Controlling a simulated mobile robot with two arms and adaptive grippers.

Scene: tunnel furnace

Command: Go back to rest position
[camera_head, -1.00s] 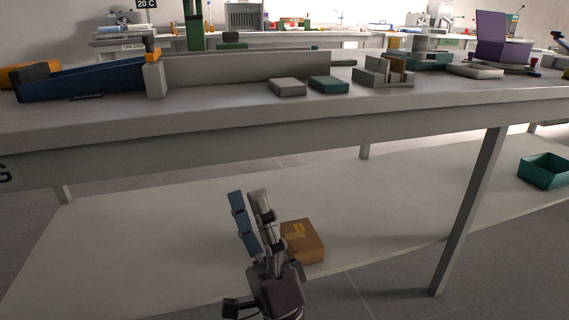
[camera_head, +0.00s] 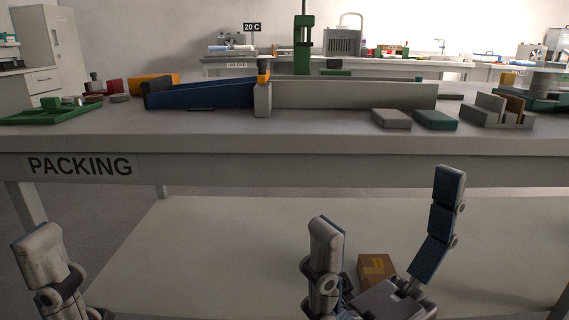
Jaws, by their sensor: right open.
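My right gripper (camera_head: 386,205) is in the lower middle of the head view, in front of the table's lower shelf. Its two fingers are spread wide with nothing between them. The brown cardboard box (camera_head: 376,268) on the shelf shows behind the gripper, between its fingers, and its lower part is hidden. My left gripper (camera_head: 42,262) is at the bottom left corner. Only part of it shows, with one finger pointing up, and no held object is visible there.
The packing table (camera_head: 210,168) spans the view, with its top above both grippers. On it are a blue ramp (camera_head: 200,94), a long grey bar (camera_head: 350,95), a green tray (camera_head: 50,115) and small grey and teal blocks. The lower shelf (camera_head: 220,240) has bare room.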

